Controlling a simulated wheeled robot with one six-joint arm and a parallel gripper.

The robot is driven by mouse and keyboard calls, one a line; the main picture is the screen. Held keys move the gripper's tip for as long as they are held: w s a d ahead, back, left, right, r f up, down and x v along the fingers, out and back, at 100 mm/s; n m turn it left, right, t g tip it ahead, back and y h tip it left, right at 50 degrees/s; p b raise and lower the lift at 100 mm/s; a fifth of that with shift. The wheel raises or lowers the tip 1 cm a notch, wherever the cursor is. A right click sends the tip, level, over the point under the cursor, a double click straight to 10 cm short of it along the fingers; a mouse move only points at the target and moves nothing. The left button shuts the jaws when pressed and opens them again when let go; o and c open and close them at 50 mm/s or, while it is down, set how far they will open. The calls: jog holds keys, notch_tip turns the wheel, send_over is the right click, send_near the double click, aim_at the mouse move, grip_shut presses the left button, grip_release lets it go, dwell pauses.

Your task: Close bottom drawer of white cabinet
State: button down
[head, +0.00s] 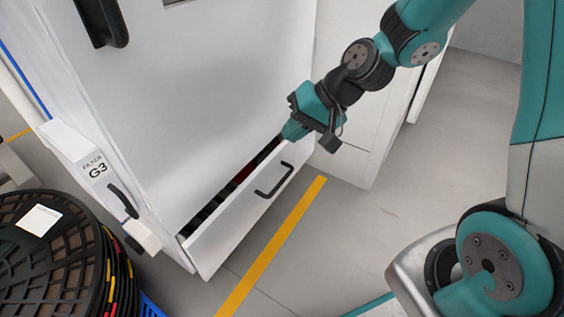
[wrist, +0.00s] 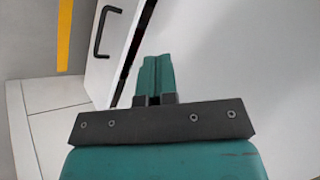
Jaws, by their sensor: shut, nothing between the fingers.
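The white cabinet (head: 215,85) stands at the left and centre of the head view. Its bottom drawer (head: 215,247) is partly pulled out, with dark and red contents showing in the gap behind its front. The drawer has a black bar handle (head: 274,180). My gripper (head: 289,134) is shut and empty, at the far right end of the open drawer near its top edge.
A white box labelled G3 (head: 80,150) stands left of the cabinet, beside stacked dark reels (head: 45,260). A yellow floor line (head: 275,240) runs in front of the drawer. Another white cabinet (head: 355,125) stands behind my gripper. The grey floor (head: 350,235) in front is clear.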

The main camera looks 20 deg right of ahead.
jog(key=w+d+f+m+t+b, duration=0.1)
jog(key=w+d+f+m, duration=0.15)
jog(key=d+f, duration=0.2)
jog(key=w+d+f+m+t+h+b, duration=0.1)
jog(key=w+d+f+m+t, duration=0.15)
jog(key=f, duration=0.35)
jog(key=w+d+f+m+t+b, duration=0.1)
jog(key=w+d+f+m, duration=0.1)
jog(key=d+f+m, duration=0.3)
jog(key=n+b, duration=0.1)
jog(key=b, duration=0.6)
send_near(278, 158)
jog(key=shift+g, duration=0.25)
jog(key=x, duration=0.6)
jog(key=shift+f, duration=0.1)
jog(key=shift+w+a, duration=0.15)
jog(key=shift+w, duration=0.15)
